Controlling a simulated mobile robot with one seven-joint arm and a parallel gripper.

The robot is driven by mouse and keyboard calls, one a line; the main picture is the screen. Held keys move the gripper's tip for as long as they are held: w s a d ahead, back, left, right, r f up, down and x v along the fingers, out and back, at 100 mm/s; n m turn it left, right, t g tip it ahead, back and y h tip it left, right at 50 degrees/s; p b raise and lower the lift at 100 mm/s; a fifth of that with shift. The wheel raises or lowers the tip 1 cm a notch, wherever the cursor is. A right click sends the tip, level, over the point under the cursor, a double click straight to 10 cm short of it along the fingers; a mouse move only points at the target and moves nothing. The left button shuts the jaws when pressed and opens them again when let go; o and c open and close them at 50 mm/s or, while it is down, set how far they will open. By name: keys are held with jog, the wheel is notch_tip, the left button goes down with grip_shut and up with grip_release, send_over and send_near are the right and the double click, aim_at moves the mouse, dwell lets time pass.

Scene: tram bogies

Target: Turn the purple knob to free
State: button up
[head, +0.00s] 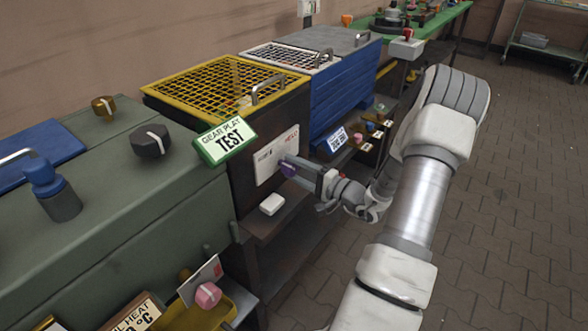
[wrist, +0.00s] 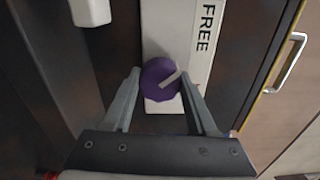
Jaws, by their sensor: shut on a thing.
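The purple knob (wrist: 158,80) sits on a white plate (wrist: 170,30) on the dark front of a cabinet. Its white pointer mark slants to the upper right in the wrist view. The word FREE is printed along the plate's right side there. In the head view the purple knob (head: 287,170) is partly hidden by my gripper (head: 296,170), and red lettering that looks like HELD stands at the upper right of the plate (head: 272,163). My gripper (wrist: 160,76) is shut on the knob, one finger on either side.
A yellow mesh guard (head: 225,85) tops the cabinet. A small white box (head: 271,204) juts out below the plate. A blue cabinet (head: 345,95) stands to the right.

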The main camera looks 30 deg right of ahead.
jog(key=o, duration=1.4)
jog(key=shift+c, duration=0.2)
jog(key=shift+s, duration=0.15)
jog(key=p+v, duration=0.3)
jog(key=v, duration=1.4)
jog(key=shift+d, duration=0.15)
